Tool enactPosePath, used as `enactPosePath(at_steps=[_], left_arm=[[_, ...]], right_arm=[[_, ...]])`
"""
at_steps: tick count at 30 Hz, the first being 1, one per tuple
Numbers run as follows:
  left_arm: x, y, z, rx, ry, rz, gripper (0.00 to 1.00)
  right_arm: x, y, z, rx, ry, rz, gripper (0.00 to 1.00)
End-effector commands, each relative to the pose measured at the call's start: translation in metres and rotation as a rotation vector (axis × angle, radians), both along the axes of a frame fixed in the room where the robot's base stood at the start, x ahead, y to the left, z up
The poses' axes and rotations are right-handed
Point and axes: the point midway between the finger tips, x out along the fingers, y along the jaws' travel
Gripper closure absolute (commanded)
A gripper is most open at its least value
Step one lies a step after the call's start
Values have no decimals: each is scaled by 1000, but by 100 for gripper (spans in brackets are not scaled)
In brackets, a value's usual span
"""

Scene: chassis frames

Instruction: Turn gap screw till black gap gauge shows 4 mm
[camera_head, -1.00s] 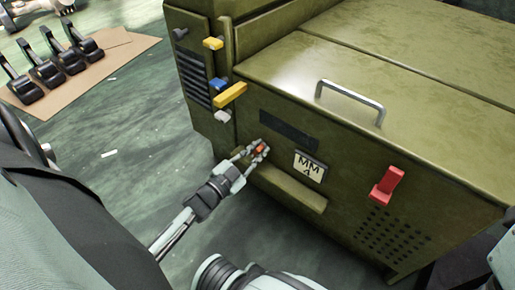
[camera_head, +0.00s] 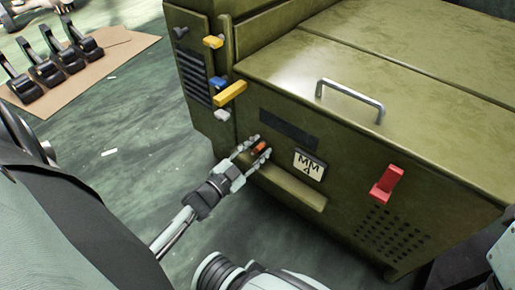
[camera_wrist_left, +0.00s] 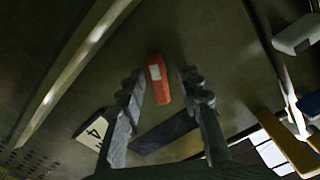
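The orange-red gap screw (camera_head: 259,147) sits on the front face of the olive machine; it also shows in the left wrist view (camera_wrist_left: 158,88), with a pale patch on one end. My left gripper (camera_head: 260,146) is open, with one finger on each side of the screw. In the left wrist view both fingers (camera_wrist_left: 162,80) stand apart from it. I cannot tell which of these is the gauge. My right gripper is out of view.
A red lever (camera_head: 386,184) is on the front face to the right. Yellow levers (camera_head: 229,93) and a blue one (camera_head: 217,82) are at the left corner. A ledge (camera_head: 287,187) runs below the screw. Black parts lie on a cardboard sheet (camera_head: 118,46).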

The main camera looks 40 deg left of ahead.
Motion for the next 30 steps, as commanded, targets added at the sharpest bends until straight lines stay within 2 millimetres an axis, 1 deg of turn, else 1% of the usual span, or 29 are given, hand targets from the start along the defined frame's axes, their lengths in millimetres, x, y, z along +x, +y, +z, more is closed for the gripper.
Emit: enactPosePath(at_steps=[2, 5, 8, 12, 18, 23, 30], left_arm=[[-5, 1, -1, 0, 1, 0, 66], [-18, 2, -2, 1, 4, 1, 66], [-38, 3, -2, 0, 4, 0, 66], [-70, 6, -2, 0, 4, 0, 66], [-104, 8, -1, 0, 3, 1, 66], [-118, 9, 0, 0, 2, 1, 66], [-120, 9, 0, 0, 0, 1, 66]], right_arm=[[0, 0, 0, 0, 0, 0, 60], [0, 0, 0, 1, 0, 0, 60], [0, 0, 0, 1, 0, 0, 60], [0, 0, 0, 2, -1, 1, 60], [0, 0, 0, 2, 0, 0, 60], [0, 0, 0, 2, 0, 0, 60], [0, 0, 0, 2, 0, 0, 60]])
